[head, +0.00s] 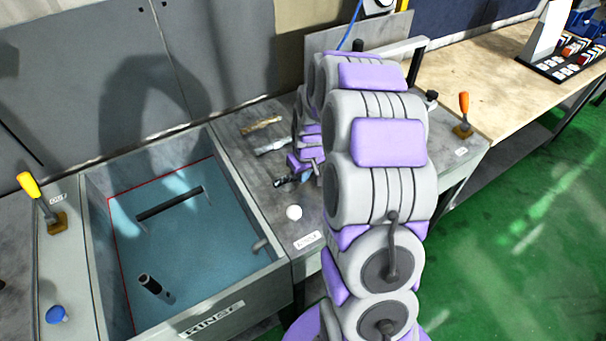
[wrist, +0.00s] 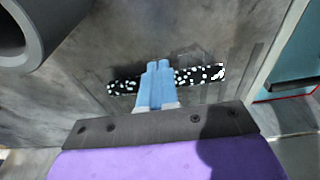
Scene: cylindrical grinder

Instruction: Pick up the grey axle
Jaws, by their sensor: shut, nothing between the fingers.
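My gripper is shut and empty, its blue fingers together, low over the grey counter in the wrist view (wrist: 158,68). Its fingertips overlap a dark bar with white speckles (wrist: 205,75) that lies flat on the counter, reaching out on both sides of them. I cannot tell whether they touch it. In the head view the dark bar (head: 284,181) shows beside the fingers, partly hidden by my arm. A light grey elongated piece (head: 271,147) lies farther back on the counter. I cannot tell for certain which of these is the grey axle.
A brown piece (head: 262,125) lies behind the light grey one. A white round knob (head: 293,212) is at the counter's front. The rinse tub (head: 270,205) with blue liquid is on the left. A wooden bench (head: 470,80) stands at the right.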

